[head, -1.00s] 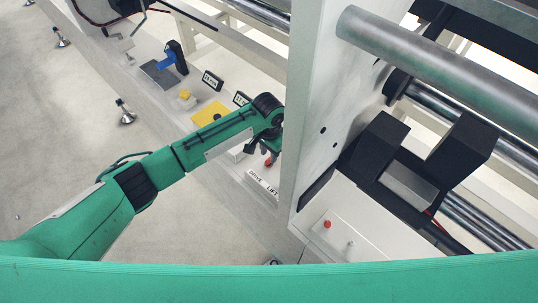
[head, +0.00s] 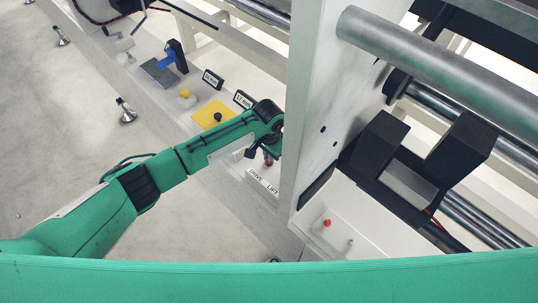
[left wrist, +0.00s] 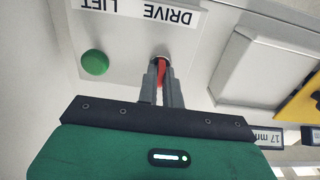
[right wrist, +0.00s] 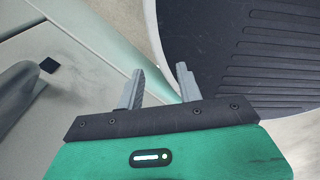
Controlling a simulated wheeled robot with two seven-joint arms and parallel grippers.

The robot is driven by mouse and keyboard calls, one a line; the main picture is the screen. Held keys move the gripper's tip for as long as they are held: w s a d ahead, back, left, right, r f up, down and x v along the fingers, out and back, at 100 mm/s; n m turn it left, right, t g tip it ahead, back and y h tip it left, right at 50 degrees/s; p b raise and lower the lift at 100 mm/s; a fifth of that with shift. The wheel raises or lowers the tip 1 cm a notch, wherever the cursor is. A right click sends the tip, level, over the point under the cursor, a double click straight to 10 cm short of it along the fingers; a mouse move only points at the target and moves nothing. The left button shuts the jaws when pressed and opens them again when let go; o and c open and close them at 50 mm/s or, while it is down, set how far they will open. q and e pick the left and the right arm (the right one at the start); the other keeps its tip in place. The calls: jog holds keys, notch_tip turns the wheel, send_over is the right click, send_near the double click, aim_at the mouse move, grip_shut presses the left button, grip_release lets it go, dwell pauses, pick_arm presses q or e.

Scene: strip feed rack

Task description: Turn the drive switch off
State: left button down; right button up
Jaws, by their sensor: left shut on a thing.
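The drive switch (left wrist: 161,67) is a red lever on a pale panel, beside the label reading DRIVE (left wrist: 172,14). My left gripper (left wrist: 162,72) is shut on the red lever, with one finger on each side of it. The fingers hide part of the lever, so its exact setting is hard to tell. In the head view my left gripper (head: 267,153) reaches down to the panel, next to the tall white upright. My right gripper (right wrist: 160,72) is open and empty in the right wrist view, away from the switch.
A round green knob (left wrist: 95,62) sits beside the switch, by the label LIFT. A white upright plate (head: 318,120) stands close to the right of my left gripper. A yellow plate (head: 212,114) with a black knob lies farther along the rail.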

pick_arm(q)
jog(key=shift+m, duration=0.3)
jog(key=m+p, duration=0.1)
jog(key=m, duration=0.2)
jog(key=shift+p, duration=0.3)
jog(key=m+p, duration=0.1)
jog(key=m, duration=0.9)
jog(key=shift+m, duration=2.1)
jog(key=c, duration=1.6)
grip_release()
jog(key=shift+o, duration=0.2)
